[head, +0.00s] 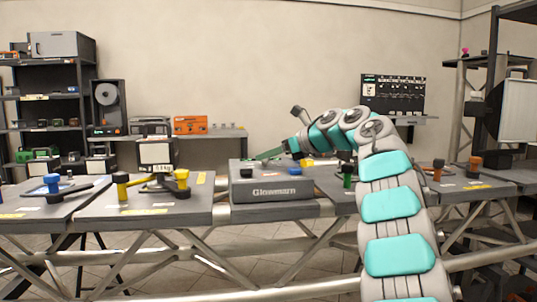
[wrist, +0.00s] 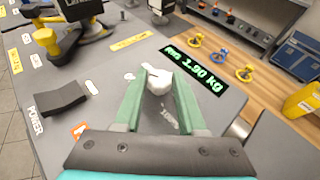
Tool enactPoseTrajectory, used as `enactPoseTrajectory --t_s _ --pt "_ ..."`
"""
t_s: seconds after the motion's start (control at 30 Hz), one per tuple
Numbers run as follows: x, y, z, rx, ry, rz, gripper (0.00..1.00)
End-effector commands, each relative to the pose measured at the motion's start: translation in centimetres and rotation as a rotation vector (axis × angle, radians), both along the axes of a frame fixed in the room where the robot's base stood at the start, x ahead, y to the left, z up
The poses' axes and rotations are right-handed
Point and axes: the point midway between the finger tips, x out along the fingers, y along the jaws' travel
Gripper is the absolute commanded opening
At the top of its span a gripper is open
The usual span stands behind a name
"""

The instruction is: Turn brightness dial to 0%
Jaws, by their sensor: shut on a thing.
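The grey box marked Glowmarn (head: 276,194) sits on the bench in the head view. In the wrist view its grey top panel (wrist: 105,70) fills the middle. The white faceted dial knob (wrist: 159,82) is between the green fingers of my gripper (wrist: 160,77), which is shut on it. The dial's scale marks are mostly hidden by the fingers, so its setting cannot be read. In the head view my gripper (head: 268,155) reaches over the box top from the right; the knob cannot be made out there.
A black rocker switch (wrist: 60,98) labelled POWER is on the panel left of the dial. A black display strip (wrist: 205,66) with green digits lies beyond the dial to the right. Yellow-handled fixtures (head: 150,184) stand on the bench at left.

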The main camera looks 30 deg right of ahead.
Motion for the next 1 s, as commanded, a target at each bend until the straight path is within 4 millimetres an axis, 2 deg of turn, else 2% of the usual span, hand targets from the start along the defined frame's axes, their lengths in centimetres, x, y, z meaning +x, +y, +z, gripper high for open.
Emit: enactPoseTrajectory --t_s 0.53,0.57,0.8,1.0 --pt "0.07 0.03 -0.24 0.001 0.004 0.012 0.00" --pt "0.07 0.03 -0.24 0.001 0.004 0.012 0.42" --pt "0.04 0.02 -0.12 0.000 0.002 0.011 0.69" --pt "0.03 0.02 -0.06 0.000 0.001 0.012 0.69"
